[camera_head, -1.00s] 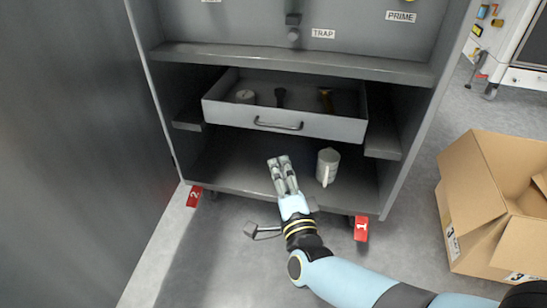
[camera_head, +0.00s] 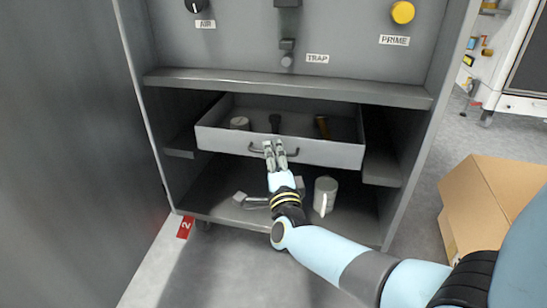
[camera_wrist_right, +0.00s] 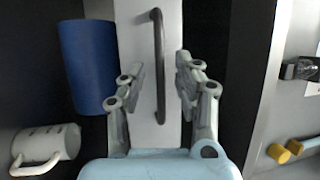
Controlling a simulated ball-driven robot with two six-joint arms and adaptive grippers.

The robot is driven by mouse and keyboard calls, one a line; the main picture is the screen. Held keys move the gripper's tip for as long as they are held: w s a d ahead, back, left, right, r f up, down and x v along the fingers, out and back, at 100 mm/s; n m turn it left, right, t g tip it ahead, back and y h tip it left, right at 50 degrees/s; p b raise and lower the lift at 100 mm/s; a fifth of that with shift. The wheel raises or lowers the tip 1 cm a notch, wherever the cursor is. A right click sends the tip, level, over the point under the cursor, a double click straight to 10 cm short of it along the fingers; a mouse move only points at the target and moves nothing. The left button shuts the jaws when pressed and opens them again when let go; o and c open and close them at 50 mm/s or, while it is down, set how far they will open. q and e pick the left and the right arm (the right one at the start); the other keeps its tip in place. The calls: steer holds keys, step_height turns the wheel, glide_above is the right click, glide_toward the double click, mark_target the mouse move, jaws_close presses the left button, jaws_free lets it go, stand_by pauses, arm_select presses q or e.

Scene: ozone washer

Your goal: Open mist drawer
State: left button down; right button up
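The grey drawer (camera_head: 215,139) sits under the shelf in the cabinet, with its open top and part of its inside visible. A dark bar handle (camera_head: 291,151) is on its front; in the right wrist view the handle (camera_wrist_right: 159,50) runs upright on the pale drawer front. In the right wrist view, the fingers of the gripper (camera_wrist_right: 161,85) are apart, one on each side of the handle, with gaps visible. My left gripper is not in view.
A white mug (camera_head: 325,194) stands on the cabinet floor below the drawer. Small items, including a white round one (camera_head: 240,123), lie inside the drawer. A blue cylinder (camera_wrist_right: 86,65) shows in the wrist view. A cardboard box (camera_head: 490,205) stands on the floor at right.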

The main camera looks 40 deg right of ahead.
steer(key=shift+c, duration=0.2)
jaws_close()
steer(key=shift+f, duration=0.1)
